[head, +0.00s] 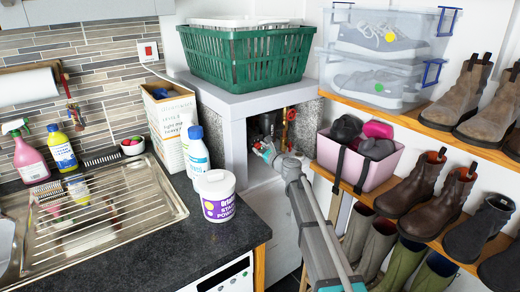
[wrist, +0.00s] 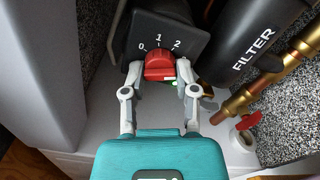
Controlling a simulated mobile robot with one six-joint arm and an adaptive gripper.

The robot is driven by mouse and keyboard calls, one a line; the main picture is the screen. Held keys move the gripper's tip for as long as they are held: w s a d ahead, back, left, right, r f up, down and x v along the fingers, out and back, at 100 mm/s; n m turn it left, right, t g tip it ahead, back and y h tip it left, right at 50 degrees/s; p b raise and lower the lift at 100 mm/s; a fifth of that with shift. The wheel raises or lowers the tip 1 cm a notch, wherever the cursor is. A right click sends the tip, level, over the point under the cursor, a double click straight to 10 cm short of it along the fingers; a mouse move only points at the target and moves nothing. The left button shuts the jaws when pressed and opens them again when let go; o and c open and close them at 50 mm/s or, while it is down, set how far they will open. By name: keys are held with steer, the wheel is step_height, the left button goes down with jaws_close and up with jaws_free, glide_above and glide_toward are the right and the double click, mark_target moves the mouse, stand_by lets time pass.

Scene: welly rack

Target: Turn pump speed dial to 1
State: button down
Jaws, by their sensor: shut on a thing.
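The pump speed dial is a red knob (wrist: 159,66) on a dark plate (wrist: 165,32) marked 0, 1 and 2, seen in the wrist view. The 1 is straight above the knob, the 0 to its left and the 2 to its right. My gripper (wrist: 160,70) is shut on the knob, one finger on each side. In the head view my gripper (head: 268,151) reaches into the recess under the green basket, and the dial is hidden there.
A black cylinder labelled FILTER (wrist: 250,42) and a copper pipe (wrist: 278,68) are close on the right, with a red-handled valve (wrist: 246,124) below. In the head view, a green basket (head: 245,58) stands above the recess and a pink bin (head: 352,165) stands on the right.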

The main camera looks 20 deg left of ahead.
steer(key=shift+n, duration=0.5)
steer(key=n, duration=1.6)
steer(key=shift+r+n, duration=0.15)
steer(key=shift+n, duration=0.25)
steer(key=shift+c, duration=2)
jaws_free()
